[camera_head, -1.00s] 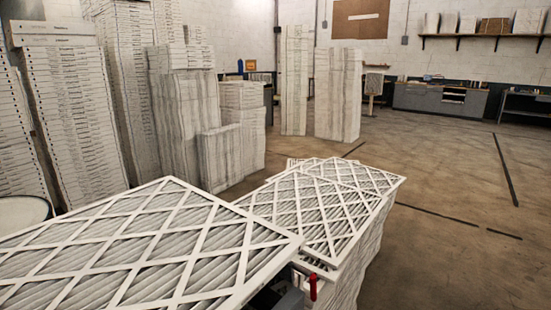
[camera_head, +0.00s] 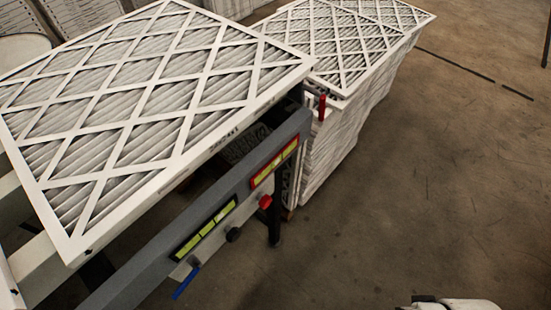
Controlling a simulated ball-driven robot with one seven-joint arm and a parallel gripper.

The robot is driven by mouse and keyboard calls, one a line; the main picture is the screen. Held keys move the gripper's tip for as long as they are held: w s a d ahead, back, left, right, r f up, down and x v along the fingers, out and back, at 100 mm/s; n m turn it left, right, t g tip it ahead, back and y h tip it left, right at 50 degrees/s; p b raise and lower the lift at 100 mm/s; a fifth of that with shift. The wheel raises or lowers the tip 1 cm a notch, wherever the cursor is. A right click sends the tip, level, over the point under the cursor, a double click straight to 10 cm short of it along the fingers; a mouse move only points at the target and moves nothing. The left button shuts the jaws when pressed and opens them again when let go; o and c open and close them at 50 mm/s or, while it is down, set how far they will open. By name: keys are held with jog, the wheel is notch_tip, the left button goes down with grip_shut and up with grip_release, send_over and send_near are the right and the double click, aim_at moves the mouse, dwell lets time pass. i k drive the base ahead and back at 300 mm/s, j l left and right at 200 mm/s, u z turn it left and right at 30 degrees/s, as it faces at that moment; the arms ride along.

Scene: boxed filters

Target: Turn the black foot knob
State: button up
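A round black knob (camera_head: 233,235) sticks out from the front of a grey machine frame (camera_head: 150,265), below a yellow-green strip. This is the only black knob I see. A red knob (camera_head: 265,202) sits to its right and a blue lever (camera_head: 187,282) to its lower left. No gripper fingers show in this view. Only a white and black part, which looks like my arm, shows at the bottom right edge, well apart from the knob. Nothing touches the knob.
A large white-framed filter (camera_head: 150,110) lies on top of the machine and overhangs it. A stack of filters (camera_head: 340,50) stands behind, with a red upright handle (camera_head: 321,107) before it. The concrete floor (camera_head: 440,170) to the right is clear.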

aim_at(233, 233)
jog(key=k+u, duration=0.15)
jog(key=u, duration=0.55)
